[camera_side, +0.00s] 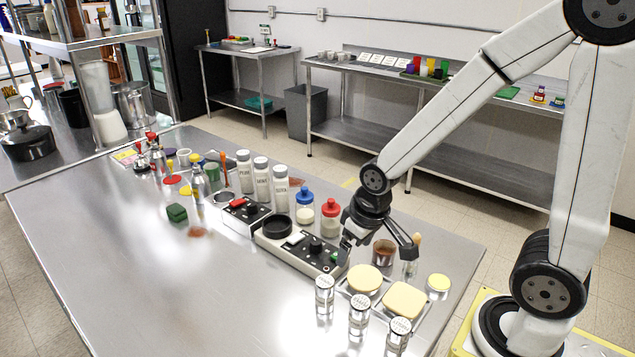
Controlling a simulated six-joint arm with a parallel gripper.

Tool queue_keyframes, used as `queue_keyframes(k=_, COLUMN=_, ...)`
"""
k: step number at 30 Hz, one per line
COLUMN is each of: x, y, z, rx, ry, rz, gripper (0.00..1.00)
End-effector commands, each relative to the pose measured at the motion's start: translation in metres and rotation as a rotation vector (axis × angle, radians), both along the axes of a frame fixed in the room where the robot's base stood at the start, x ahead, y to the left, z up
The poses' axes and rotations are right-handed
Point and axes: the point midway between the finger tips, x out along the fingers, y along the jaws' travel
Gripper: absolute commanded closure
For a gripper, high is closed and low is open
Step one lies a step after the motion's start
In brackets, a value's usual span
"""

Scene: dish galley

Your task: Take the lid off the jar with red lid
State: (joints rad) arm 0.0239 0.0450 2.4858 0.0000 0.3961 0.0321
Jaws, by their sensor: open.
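The jar with the red lid (330,227) stands upright on the steel table, right of the middle. It has a clear body with pale contents, and its red lid (331,207) is on top. My gripper (379,243) is to the right of the jar, low over the table, with its fingers spread and pointing down. I see nothing between the fingers. The left finger looks close to the jar in the picture, but I cannot tell the exact gap.
A similar jar with a blue lid (305,209) stands just left. White shakers (262,180) stand behind it. A black control box (318,256) lies in front. A brown cup (384,252), yellow-topped containers (404,299) and silver shakers (358,314) crowd near my gripper. The table's left front is clear.

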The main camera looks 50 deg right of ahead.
Motion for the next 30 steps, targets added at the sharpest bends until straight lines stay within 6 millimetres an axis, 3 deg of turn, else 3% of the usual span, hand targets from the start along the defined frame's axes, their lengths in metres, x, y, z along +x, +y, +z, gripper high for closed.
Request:
queue_keyframes(k=8, x=0.058, y=-0.030, z=0.010, rx=0.022, ry=0.049, rz=-0.179, gripper=0.00)
queue_keyframes(k=18, x=0.125, y=-0.086, z=0.017, rx=0.052, ry=0.123, rz=-0.433, gripper=0.00)
queue_keyframes(k=24, x=0.156, y=-0.123, z=0.018, rx=0.068, ry=0.163, rz=-0.581, gripper=0.00)
queue_keyframes(k=30, x=0.174, y=-0.151, z=0.019, rx=0.079, ry=0.192, rz=-0.688, gripper=0.00)
